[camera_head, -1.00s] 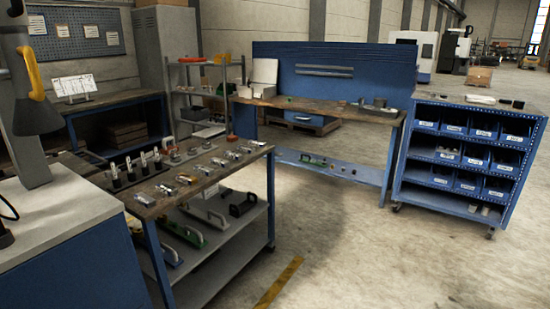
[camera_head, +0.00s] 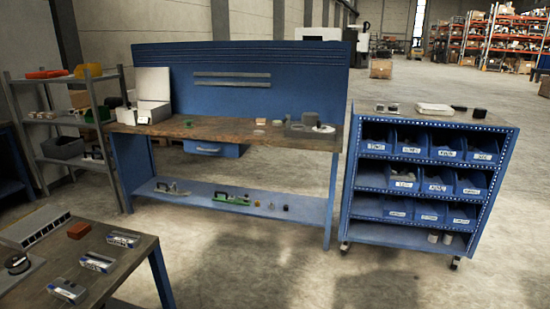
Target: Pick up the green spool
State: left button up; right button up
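A small green object (camera_head: 188,123) stands on the left part of the wooden top of the blue workbench (camera_head: 225,133). It may be the green spool, but it is too small to make out its shape. Another green item (camera_head: 232,199), long with a dark handle, lies on the bench's lower shelf. Both of my grippers are out of view.
A blue cart (camera_head: 430,170) with labelled bins stands right of the workbench. The concrete floor (camera_head: 280,265) before the bench is open.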

aim_at(188, 121)
jog(key=i+l, duration=0.1)
jog(key=i, duration=0.45)
jog(key=i+u, duration=0.15)
jog(key=i, duration=0.4)
jog(key=i+l, duration=0.2)
jog(key=i, duration=0.35)
jog(key=i+l+u, duration=0.1)
jog(key=i, duration=0.45)
jog(key=i+u, duration=0.45)
jog(key=i+l+u, duration=0.25)
jog(key=i+u, duration=0.15)
jog(key=i, duration=0.2)
